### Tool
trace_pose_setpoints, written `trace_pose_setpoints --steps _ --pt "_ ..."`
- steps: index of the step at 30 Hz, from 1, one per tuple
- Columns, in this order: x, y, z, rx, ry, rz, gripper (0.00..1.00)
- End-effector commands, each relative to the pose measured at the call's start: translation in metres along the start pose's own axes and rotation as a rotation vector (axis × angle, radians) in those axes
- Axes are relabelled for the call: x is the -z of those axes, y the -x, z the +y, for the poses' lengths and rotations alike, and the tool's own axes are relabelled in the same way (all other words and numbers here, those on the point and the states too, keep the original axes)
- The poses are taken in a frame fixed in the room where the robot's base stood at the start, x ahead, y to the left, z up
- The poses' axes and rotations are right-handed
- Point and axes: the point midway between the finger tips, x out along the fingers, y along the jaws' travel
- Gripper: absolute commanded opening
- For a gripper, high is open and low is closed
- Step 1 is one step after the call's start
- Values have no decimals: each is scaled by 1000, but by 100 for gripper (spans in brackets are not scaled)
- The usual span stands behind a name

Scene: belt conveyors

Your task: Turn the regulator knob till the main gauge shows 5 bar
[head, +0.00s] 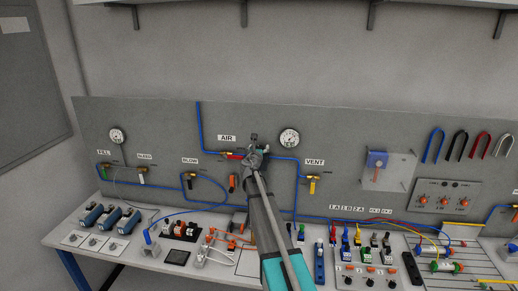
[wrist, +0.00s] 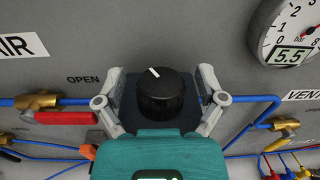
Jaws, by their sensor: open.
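The black regulator knob (wrist: 161,95) sits on a dark square body on the grey panel, its white mark pointing up and slightly left. My gripper (wrist: 160,88) is open, with one finger on each side of the knob; I cannot tell whether either finger touches it. In the head view my gripper (head: 257,150) is at the panel and hides the knob. The main gauge (wrist: 288,35) is cut off at the top right of the wrist view; its digital window reads 5.5. In the head view the gauge (head: 289,138) is right of my gripper, too small to read.
The red AIR valve lever (wrist: 67,118) lies left of the gripper, close by. Blue tubing (wrist: 245,99) runs along the panel on both sides. The yellow VENT valve (head: 312,183) is lower right. A bench (head: 150,258) with several fittings stands below.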

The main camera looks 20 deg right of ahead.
Motion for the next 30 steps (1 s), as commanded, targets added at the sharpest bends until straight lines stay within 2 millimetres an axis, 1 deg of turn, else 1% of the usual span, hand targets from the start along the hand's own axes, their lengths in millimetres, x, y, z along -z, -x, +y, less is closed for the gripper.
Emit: trace_pose_setpoints --steps 6,11,17,24,30 --pt "0 2 0 0 0 0 89" --pt "0 12 -1 0 0 0 89" --pt "0 38 -1 0 0 0 89" --pt "0 77 -1 -1 0 0 89" --pt "0 104 0 -1 0 0 89"
